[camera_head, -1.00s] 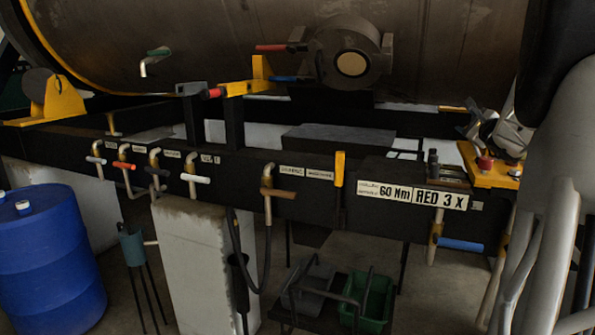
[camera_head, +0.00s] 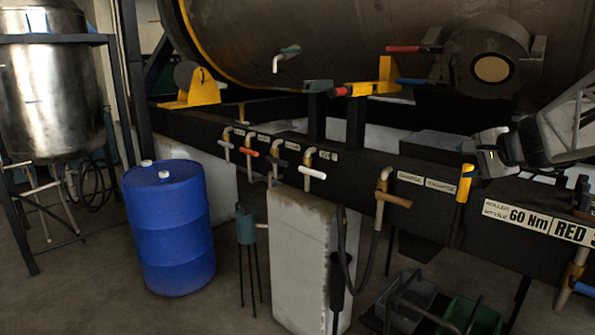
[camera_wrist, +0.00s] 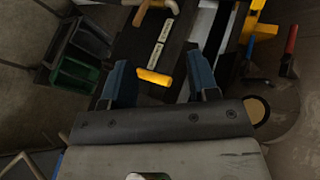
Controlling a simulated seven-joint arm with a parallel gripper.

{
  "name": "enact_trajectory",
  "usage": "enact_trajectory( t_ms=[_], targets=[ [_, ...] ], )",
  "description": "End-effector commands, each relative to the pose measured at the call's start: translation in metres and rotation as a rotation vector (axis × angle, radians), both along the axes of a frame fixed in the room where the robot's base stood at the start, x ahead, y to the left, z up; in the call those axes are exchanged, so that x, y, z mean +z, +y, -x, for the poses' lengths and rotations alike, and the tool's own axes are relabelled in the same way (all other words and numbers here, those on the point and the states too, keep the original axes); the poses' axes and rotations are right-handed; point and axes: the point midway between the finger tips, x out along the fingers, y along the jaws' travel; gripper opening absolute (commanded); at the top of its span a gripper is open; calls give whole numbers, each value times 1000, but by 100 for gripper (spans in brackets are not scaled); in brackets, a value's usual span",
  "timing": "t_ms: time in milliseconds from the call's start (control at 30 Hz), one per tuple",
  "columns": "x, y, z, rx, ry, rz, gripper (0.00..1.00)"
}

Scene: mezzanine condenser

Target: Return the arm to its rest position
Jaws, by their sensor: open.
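My gripper (camera_head: 474,154) is at the right of the head view, in front of the dark beam and close to the top of an upright yellow handle (camera_head: 463,186). In the wrist view my gripper (camera_wrist: 158,65) shows two blue fingers spread wide apart. The yellow handle (camera_wrist: 154,77) appears between them in that picture, with space on both sides. Nothing is held. My arm reaches in from the right edge of the head view. Whether a finger touches the handle cannot be told.
The dark beam (camera_head: 345,168) carries several taps and labels under a large tank (camera_head: 370,40). A blue drum (camera_head: 170,230) stands on the floor at left. A green crate (camera_head: 470,315) sits low at right. Open floor lies between the drum and a steel vessel (camera_head: 50,95).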

Motion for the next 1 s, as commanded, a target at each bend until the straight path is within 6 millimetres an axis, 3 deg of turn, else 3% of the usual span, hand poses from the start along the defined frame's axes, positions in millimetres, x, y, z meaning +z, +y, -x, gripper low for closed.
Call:
enact_trajectory(
  t_ms=[33,200,500,700,1000],
  targets=[
    [-7,21,9,44,24,34,55],
    [-34,80,45,187,111,160,55],
    [-84,157,123,436,248,400,55],
    [-117,191,179,594,325,571,55],
    [-164,215,259,813,419,843,55]
  ],
)
